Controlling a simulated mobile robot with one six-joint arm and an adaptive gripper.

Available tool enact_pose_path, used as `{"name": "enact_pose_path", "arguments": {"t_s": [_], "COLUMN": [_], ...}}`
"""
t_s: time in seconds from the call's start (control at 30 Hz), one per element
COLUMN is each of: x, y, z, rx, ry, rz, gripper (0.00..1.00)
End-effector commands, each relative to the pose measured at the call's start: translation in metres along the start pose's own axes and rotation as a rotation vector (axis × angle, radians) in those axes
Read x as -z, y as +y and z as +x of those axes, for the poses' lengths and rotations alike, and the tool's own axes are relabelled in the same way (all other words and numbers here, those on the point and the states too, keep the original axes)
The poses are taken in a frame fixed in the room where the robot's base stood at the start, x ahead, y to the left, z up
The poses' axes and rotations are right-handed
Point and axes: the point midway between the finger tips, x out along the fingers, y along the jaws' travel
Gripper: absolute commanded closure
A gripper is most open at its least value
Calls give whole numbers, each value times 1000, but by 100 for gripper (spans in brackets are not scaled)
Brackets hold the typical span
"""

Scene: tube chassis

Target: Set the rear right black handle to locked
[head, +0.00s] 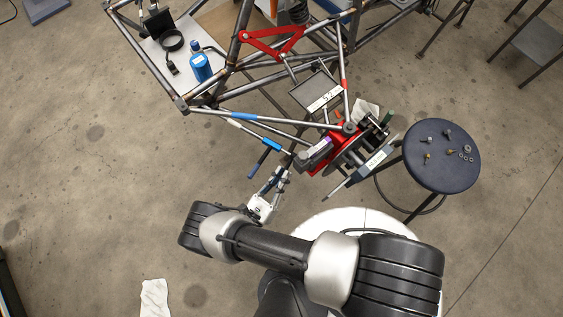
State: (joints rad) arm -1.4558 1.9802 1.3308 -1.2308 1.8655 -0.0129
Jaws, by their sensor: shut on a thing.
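My gripper (280,173) is at the lower corner of the tube chassis (262,124), reaching up from my arm. Its fingers are closed on a thin dark part, which looks like the black handle (290,158). The fingers cover much of this handle, so its exact angle and whether it is locked cannot be told. The handle sits just left of a red clamp-like assembly (322,158) with a grey body at the chassis corner.
A blue-gripped tool (270,145) lies close on the left of my gripper. A round dark stool (441,157) with loose bolts stands at the right. A blue bottle (201,67) stands upper left. The floor at left is open.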

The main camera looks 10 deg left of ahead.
Motion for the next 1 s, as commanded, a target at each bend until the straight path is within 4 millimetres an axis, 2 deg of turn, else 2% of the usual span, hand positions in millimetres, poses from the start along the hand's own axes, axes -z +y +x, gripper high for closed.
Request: {"name": "enact_pose_path", "arguments": {"t_s": [0.3, 0.73, 0.77, 1.0], "x": [4, 4, 4, 5], "y": [1, 2, 2, 2], "z": [2, 2, 2, 2], "rx": [24, 26, 26, 25], "ry": [-80, -88, -88, -86], "rz": [2, 3, 3, 3], "gripper": [100, 100, 88, 72]}}
